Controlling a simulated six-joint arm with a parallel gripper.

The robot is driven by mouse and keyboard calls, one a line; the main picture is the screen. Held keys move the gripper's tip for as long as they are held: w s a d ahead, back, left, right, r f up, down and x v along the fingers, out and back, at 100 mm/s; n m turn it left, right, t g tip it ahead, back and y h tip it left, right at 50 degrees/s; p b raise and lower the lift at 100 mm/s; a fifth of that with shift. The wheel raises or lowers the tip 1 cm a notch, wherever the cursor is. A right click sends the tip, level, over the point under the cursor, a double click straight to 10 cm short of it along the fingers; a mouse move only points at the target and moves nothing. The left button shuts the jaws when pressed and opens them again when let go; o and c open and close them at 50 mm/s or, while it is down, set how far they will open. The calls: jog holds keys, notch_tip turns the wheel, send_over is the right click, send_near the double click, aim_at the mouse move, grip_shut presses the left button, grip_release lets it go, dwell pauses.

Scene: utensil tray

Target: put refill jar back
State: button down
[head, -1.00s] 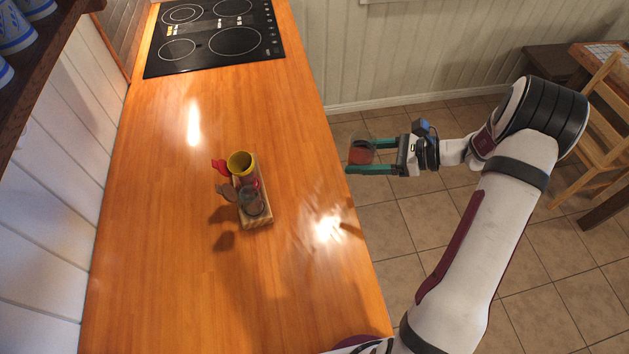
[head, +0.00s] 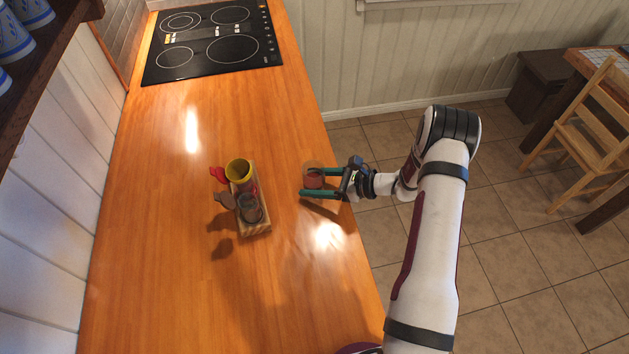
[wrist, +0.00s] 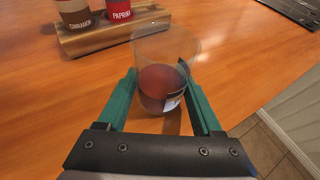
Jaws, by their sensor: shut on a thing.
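My gripper (head: 321,183) has its green fingers shut on a clear refill jar (head: 313,176) with reddish contents in its lower part. The jar also shows between the fingers in the wrist view (wrist: 163,80), looking upright and open at the top. It is near the counter's right edge, right of a small wooden rack (head: 257,228). The rack holds a yellow-rimmed container (head: 239,170), a red container and a clear-topped jar (head: 249,208). In the wrist view, labels read cinnamon (wrist: 75,14) and paprika (wrist: 118,10).
A black cooktop (head: 210,45) is at the far end. The wooden counter (head: 160,240) is clear around the rack. A wooden chair (head: 595,130) stands far right.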

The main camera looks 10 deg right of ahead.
jog(key=shift+c, duration=0.2)
grip_release()
jog(key=shift+f, duration=0.1)
